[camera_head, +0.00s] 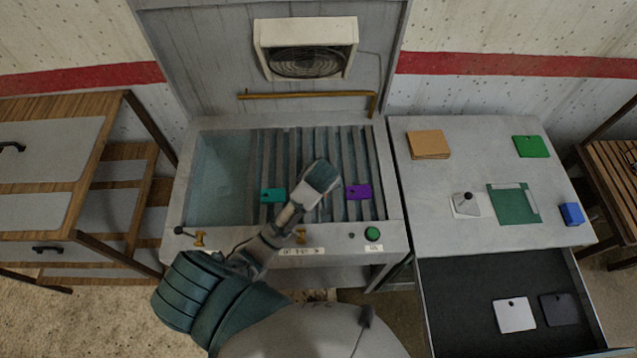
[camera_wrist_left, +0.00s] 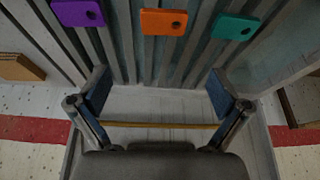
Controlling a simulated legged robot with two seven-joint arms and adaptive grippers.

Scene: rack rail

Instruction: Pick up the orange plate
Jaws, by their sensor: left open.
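The orange plate (camera_wrist_left: 163,22) shows in the left wrist view, standing in the slotted rack with a small dark hole in its face. A purple plate (camera_wrist_left: 78,12) and a teal plate (camera_wrist_left: 236,26) stand on either side of it. In the head view the orange plate is hidden behind my left gripper (camera_head: 321,176), which is above the rack between the teal plate (camera_head: 273,195) and the purple plate (camera_head: 358,191). In the left wrist view my left gripper (camera_wrist_left: 160,92) is open and empty, its fingers apart from the orange plate. My right gripper is not in view.
The grey rack basin (camera_head: 222,180) has a fan unit (camera_head: 306,49) and brass pipe (camera_head: 305,95) behind it. The right table holds a tan stack (camera_head: 428,144), green plate (camera_head: 531,146), green fixture (camera_head: 515,205) and blue block (camera_head: 571,214). An open drawer (camera_head: 460,285) holds white and black plates.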

